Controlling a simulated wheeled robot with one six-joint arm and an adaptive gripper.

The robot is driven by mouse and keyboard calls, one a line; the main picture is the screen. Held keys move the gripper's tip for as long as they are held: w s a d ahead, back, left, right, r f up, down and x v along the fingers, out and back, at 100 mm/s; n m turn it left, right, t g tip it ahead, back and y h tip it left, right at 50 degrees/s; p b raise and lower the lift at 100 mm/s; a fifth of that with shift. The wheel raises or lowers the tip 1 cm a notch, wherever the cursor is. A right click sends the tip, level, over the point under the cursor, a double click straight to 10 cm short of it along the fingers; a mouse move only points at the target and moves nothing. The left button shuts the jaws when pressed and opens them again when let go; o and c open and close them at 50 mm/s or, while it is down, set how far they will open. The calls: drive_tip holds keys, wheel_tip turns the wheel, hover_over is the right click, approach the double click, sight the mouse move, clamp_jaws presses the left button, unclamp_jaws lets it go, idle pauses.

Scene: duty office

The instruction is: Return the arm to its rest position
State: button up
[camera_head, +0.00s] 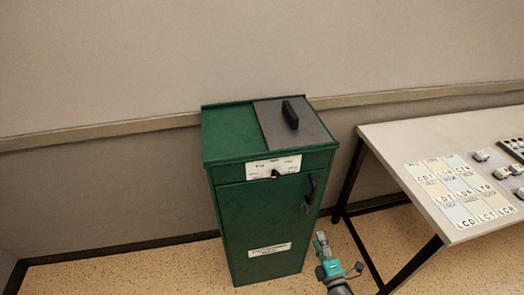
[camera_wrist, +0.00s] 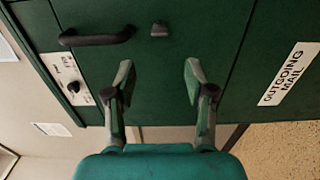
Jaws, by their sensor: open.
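My gripper (camera_wrist: 158,82) is open in the wrist view, with its two fingers apart and nothing between them. It faces the front of a green cabinet (camera_wrist: 225,25). In the head view my arm's end (camera_head: 326,258) shows low, at the right front of the green cabinet (camera_head: 240,215). The gap between the fingers and the cabinet front is hard to judge. A black handle (camera_wrist: 95,38) and a label reading "OUTGOING MAIL" (camera_wrist: 290,74) are on the cabinet front.
A table (camera_head: 405,135) with lettered cards (camera_head: 458,190) and small blocks stands right of the cabinet. The cabinet top has a grey lid (camera_head: 275,125) with a black handle (camera_head: 290,115). A wall (camera_head: 100,70) is behind. Speckled floor (camera_head: 120,272) is clear at left.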

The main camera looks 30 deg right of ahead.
drive_tip(key=s+a+r+m+y, duration=0.1)
drive_tip(key=s+a+r+m, duration=0.1)
drive_tip(key=s+a+m, duration=0.35)
drive_tip(key=s+a+r+m+y, duration=0.1)
drive_tip(key=s+a+r+m, duration=0.15)
drive_tip(key=s+a, duration=0.6)
drive_tip(key=s+a+r+m+g+y, duration=0.1)
drive_tip(key=s+a+r+m, duration=0.2)
drive_tip(key=s+r, duration=0.3)
drive_tip(key=s+a+r+m+g+y, duration=0.1)
drive_tip(key=s+a+r+m+y, duration=0.1)
drive_tip(key=s+r, duration=0.4)
drive_tip(key=shift+s+a+m+g, duration=0.3)
drive_tip(key=shift+s+a+m, duration=0.35)
drive_tip(key=shift+s+m, duration=0.45)
drive_tip(key=shift+r, duration=0.1)
